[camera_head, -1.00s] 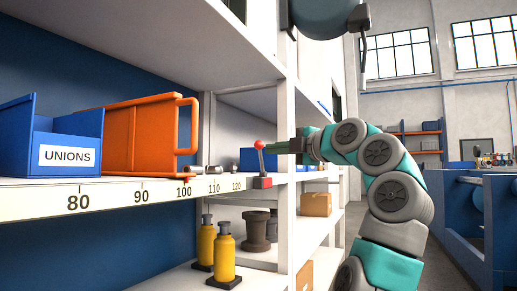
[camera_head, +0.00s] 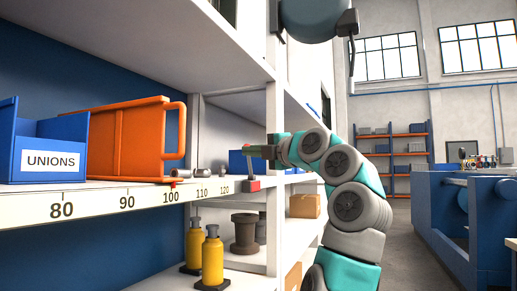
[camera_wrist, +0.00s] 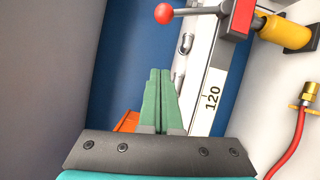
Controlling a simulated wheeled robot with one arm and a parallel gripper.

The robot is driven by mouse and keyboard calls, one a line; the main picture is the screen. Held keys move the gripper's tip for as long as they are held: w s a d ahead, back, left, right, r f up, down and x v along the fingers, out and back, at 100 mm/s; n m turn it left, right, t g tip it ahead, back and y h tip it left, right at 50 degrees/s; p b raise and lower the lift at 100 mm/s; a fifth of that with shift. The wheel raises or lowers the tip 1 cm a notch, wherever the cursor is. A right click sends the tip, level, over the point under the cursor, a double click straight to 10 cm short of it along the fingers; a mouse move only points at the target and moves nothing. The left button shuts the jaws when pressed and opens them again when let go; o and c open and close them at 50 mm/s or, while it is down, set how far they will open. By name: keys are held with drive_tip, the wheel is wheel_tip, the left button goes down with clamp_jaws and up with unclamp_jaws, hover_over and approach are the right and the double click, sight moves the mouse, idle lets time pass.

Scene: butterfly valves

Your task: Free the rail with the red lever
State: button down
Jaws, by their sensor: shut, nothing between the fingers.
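The red lever has a red ball knob (camera_wrist: 163,13) on a thin metal rod and a red block (camera_wrist: 238,17) at its base. In the head view the block (camera_head: 252,186) sits at the right end of the numbered rail (camera_head: 100,204), and the rod stands roughly upright from it. The rail runs along the shelf's front edge and also shows in the wrist view (camera_wrist: 212,110). My gripper (camera_wrist: 160,72) is shut and empty, its green fingers together. The knob lies just beyond the fingertips in the wrist view, apart from them. In the head view my gripper (camera_head: 262,152) overlaps the lever top.
A blue UNIONS bin (camera_head: 45,150) and an orange bin (camera_head: 130,140) stand on the shelf. Metal fittings (camera_head: 205,173) lie right of the orange bin. Yellow bottles (camera_head: 212,258) stand below. A white upright (camera_head: 275,225) is close by. A red hose (camera_wrist: 297,140) shows at right.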

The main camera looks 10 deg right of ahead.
sight(249, 160)
drive_tip(key=w+r+p, duration=0.1)
drive_tip(key=w+p, duration=0.1)
drive_tip(key=w, duration=0.5)
drive_tip(key=shift+w+p, duration=0.2)
drive_tip(key=shift+p, duration=0.2)
drive_tip(key=shift+d, duration=0.1)
